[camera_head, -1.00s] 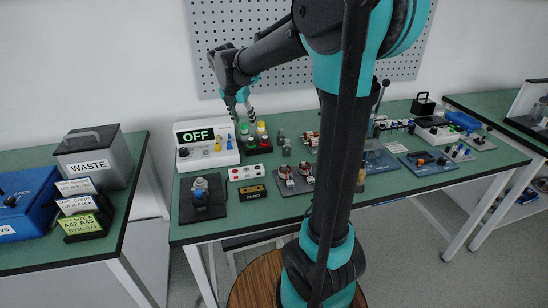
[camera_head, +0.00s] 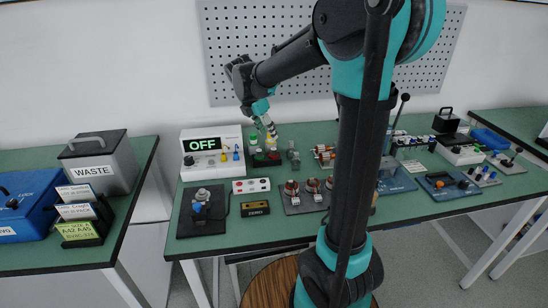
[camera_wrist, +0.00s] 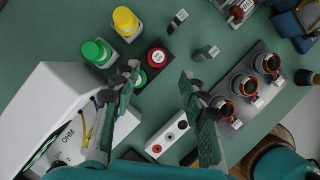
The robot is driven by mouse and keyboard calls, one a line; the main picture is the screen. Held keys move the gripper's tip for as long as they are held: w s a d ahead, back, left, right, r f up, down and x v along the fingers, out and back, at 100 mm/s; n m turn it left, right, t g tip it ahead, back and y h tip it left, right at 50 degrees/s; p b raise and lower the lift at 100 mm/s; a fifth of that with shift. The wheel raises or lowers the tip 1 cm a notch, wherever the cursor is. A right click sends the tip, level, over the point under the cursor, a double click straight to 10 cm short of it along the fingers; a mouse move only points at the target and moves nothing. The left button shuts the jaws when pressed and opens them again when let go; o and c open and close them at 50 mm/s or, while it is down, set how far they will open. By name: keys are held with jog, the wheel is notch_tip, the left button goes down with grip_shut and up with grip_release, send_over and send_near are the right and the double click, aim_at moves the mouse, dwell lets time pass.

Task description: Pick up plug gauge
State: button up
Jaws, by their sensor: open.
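In the head view, small grey pieces (camera_head: 293,158) stand right of the coloured caps. My gripper (camera_wrist: 159,84) is open and empty, its fingers apart above the bench. In the head view my gripper (camera_head: 268,128) hangs over the coloured caps, left of the grey pieces.
A white meter (camera_head: 212,158) reading OFF stands left. Green (camera_wrist: 97,52) and yellow (camera_wrist: 126,22) caps and a red button (camera_wrist: 157,57) lie close to my left finger. A plate with copper coils (camera_wrist: 245,84) is at right. Bare bench shows between.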

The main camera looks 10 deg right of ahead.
aim_at(273, 149)
jog(key=x, duration=0.9)
jog(key=shift+s+a+f, duration=0.1)
jog(key=shift+a+f, duration=0.05)
jog(key=shift+a, duration=0.1)
jog(key=shift+c, duration=0.6)
grip_shut()
